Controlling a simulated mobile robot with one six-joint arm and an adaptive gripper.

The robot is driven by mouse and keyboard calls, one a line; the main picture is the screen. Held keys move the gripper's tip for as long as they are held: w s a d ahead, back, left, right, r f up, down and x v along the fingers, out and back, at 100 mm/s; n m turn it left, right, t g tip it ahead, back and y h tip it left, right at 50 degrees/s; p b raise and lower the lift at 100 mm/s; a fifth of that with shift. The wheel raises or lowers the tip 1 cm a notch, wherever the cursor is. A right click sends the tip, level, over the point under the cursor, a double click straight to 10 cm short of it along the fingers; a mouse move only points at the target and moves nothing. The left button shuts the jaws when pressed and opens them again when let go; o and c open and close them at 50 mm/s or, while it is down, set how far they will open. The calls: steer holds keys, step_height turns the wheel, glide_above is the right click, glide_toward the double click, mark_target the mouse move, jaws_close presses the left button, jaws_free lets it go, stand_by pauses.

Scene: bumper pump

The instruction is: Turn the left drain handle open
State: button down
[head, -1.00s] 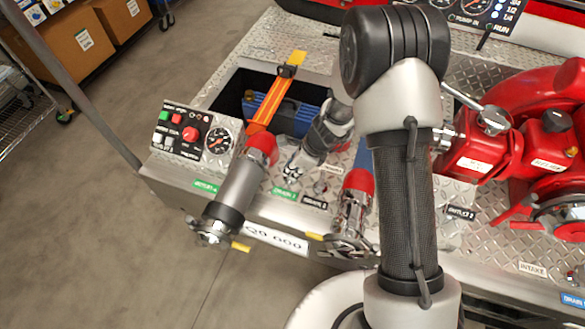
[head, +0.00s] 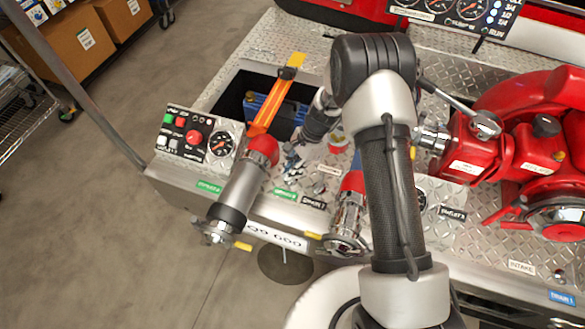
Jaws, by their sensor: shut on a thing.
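The left drain's green label (head: 285,194) is on the front edge of the diamond-plate deck, left of centre in the head view. My gripper (head: 292,157) is on the deck just behind this label, pointing down and left. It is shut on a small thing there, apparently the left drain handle. The handle is almost wholly hidden by the fingers, so its angle cannot be told. A blue drain label (head: 562,298) is at the far right of the bumper.
Two red-collared metal outlets (head: 240,188) and (head: 348,210) flank the spot at the front. A control panel (head: 193,136) is to the left. A recess with a blue case (head: 270,107) and orange strap (head: 272,103) lies behind. Red pump bodies (head: 500,150) fill the right.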

steer(key=n+g+h, duration=0.1)
steer(key=n, duration=0.3)
steer(key=shift+w+a+f+n+b, duration=0.1)
steer(key=shift+n+b, duration=0.2)
steer(key=shift+b, duration=0.1)
steer(key=shift+a+n+g+h+b, duration=0.1)
steer(key=shift+n+g+h+b, duration=0.45)
steer(key=shift+n, duration=1.45)
steer(key=shift+h, duration=0.25)
steer(key=c, duration=1.7)
jaws_free()
steer(key=v, duration=1.2)
steer(key=shift+w, duration=0.1)
